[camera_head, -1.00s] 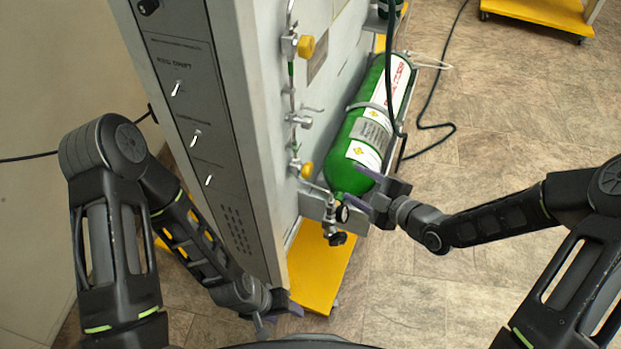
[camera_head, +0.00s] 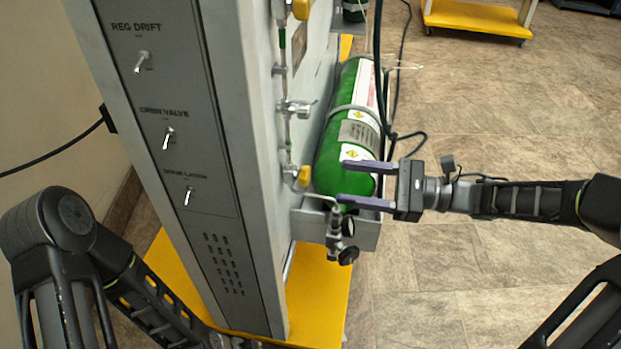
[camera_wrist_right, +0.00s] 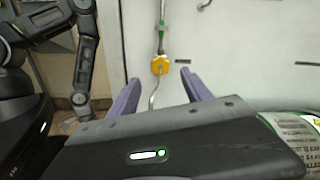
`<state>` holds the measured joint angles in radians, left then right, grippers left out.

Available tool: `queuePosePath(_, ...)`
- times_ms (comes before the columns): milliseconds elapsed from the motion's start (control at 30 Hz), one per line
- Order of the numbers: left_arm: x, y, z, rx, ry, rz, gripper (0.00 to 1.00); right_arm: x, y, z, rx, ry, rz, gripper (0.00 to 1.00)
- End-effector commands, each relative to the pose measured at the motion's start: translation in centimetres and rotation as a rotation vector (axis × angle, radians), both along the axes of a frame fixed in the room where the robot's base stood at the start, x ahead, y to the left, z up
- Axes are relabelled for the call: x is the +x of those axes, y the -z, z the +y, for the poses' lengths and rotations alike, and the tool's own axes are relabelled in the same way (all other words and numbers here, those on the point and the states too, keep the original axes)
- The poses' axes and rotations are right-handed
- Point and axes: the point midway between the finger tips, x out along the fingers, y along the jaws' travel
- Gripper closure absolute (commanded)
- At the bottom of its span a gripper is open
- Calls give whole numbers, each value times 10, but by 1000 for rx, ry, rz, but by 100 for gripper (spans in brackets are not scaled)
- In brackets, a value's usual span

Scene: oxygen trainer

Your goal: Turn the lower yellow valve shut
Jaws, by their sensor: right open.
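The lower yellow valve (camera_head: 303,176) is a small yellow knob on the thin pipe along the grey cabinet's side panel. In the right wrist view the yellow valve (camera_wrist_right: 160,65) shows beyond and between the fingertips, with a gap to it. My right gripper (camera_head: 343,182) is open and empty, its purple fingers pointing left toward the valve, in front of the lower end of the green cylinder. It also shows in the right wrist view (camera_wrist_right: 158,78). My left arm comes in at the lower left, and its gripper is not clearly visible at the bottom edge.
The green cylinder (camera_head: 340,125) lies in a bracket beside the panel, with a small black-knobbed valve (camera_head: 345,255) below it. An upper yellow valve (camera_head: 300,9) and a metal lever valve (camera_head: 299,108) sit higher on the pipe. A dark hose runs past the cylinder. Open floor lies right.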

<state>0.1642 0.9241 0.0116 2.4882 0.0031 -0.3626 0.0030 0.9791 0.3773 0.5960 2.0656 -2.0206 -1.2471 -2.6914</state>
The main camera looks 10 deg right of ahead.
Motion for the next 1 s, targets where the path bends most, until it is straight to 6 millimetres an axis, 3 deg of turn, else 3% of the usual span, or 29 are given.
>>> queuePosePath(267,0,3,0,1,-1,0,43,5,1,15,2,-1,1,43)
queuePosePath(700,3,12,3,5,-7,-4,43,23,1,71,3,-1,3,43)
queuePosePath(1000,3,12,3,5,-8,-5,43,25,0,75,2,2,4,43)
